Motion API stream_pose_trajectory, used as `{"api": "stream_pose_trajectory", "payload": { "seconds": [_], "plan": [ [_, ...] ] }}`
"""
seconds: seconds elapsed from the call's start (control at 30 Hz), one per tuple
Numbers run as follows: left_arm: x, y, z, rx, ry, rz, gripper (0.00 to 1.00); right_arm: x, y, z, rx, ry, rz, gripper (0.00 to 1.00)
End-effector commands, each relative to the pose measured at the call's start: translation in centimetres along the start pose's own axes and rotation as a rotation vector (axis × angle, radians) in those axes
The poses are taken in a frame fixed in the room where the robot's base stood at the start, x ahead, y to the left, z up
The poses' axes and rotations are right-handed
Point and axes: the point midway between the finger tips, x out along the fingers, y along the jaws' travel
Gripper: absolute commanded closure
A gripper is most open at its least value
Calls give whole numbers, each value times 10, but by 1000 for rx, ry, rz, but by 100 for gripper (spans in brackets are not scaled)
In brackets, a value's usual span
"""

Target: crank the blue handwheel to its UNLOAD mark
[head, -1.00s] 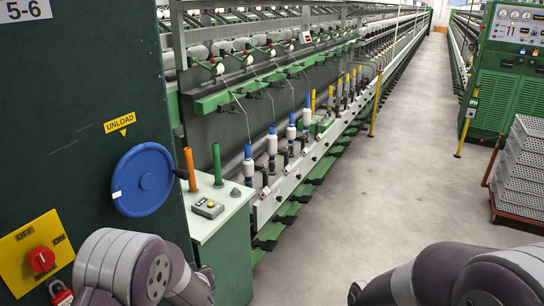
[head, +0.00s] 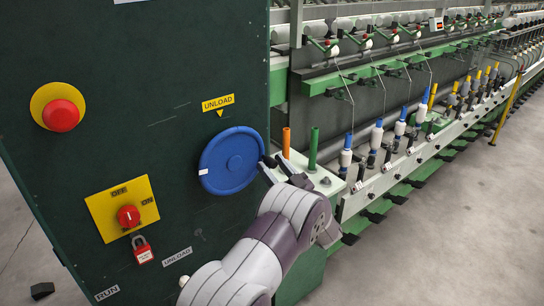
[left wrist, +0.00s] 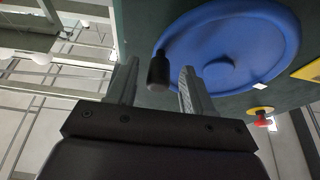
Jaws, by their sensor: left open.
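The blue handwheel (head: 230,160) is on the dark green cabinet face, with a white mark (head: 203,172) at its left rim. The yellow UNLOAD label (head: 218,103) and its downward pointer (head: 220,113) are above the wheel. My left gripper (head: 268,170) is at the wheel's right edge. In the left wrist view, the wheel (left wrist: 235,45) fills the upper right, and its dark crank knob (left wrist: 158,70) appears between the open fingers of my left gripper (left wrist: 157,80). I cannot tell whether either finger touches it. My right gripper is out of view.
A red push button (head: 61,115), a red OFF/ON switch (head: 129,216) and a red padlock (head: 142,250) are on the cabinet left of the wheel. Orange (head: 286,142) and green (head: 313,148) posts stand close to its right. Open floor is at the right.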

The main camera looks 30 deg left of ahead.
Motion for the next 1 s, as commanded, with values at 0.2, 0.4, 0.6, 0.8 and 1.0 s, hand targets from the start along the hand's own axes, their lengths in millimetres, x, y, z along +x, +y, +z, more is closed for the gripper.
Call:
{"api": "stream_pose_trajectory", "payload": {
  "seconds": [0.2,0.4,0.6,0.8,1.0],
  "plan": [
    [16,0,0,-1,1,0,48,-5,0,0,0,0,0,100],
    [15,0,0,-2,0,1,48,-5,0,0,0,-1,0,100],
    [15,0,0,-2,0,1,100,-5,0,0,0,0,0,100],
    [15,0,1,5,1,4,100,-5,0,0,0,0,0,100],
    [12,-1,6,64,-1,29,100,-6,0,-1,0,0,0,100]
  ]
}}
